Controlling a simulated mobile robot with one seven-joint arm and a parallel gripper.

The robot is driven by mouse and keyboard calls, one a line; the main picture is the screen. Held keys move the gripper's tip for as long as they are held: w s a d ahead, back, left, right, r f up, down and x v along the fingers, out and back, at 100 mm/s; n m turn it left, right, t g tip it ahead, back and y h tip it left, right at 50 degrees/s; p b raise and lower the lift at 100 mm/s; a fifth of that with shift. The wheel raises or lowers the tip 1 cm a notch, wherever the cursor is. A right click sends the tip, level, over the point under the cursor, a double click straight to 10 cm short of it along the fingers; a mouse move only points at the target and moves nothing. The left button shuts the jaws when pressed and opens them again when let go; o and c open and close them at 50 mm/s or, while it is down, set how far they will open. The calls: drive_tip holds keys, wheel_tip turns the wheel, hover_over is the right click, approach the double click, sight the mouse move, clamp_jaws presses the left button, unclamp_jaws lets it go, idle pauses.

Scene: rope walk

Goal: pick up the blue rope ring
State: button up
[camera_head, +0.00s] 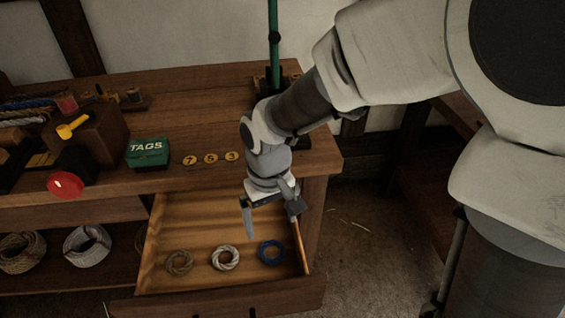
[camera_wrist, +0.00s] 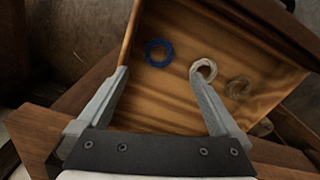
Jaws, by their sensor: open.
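The blue rope ring (camera_head: 271,253) lies flat on the bottom of an open drawer (camera_head: 185,220), near its right wall. A white rope ring (camera_head: 226,257) lies to its left, and a tan rope ring (camera_head: 179,262) lies further left. My gripper (camera_head: 272,217) is open and empty above the drawer, apart from the rings. In the wrist view the blue ring (camera_wrist: 159,53) shows beyond the open fingers (camera_wrist: 160,85), toward the upper left. The white ring (camera_wrist: 203,70) shows close to the right fingertip in the picture, and the tan ring (camera_wrist: 239,88) is further right.
Rope coils (camera_head: 87,245) sit on a lower shelf at left. A green post (camera_head: 274,45) stands behind.

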drive_tip(key=b, duration=0.2)
hover_over(272, 253)
drive_tip(key=f, duration=0.6)
drive_tip(key=shift+s+d+f, duration=0.2)
drive_tip(key=shift+s+f, duration=0.2)
drive_tip(key=shift+w+a+f+b, duration=0.15)
drive_tip(key=shift+f+b, duration=0.5)
drive_tip(key=shift+f, duration=0.7)
drive_tip(key=shift+w+f+b, duration=0.2)
drive_tip(key=shift+f+b, duration=0.4)
drive_tip(key=shift+f, duration=0.7)
drive_tip(key=c, duration=1.1)
drive_tip(key=shift+r, duration=0.15)
wheel_tip(272, 253, up, 10)
drive_tip(key=p, duration=0.4)
drive_tip(key=shift+r, duration=0.1)
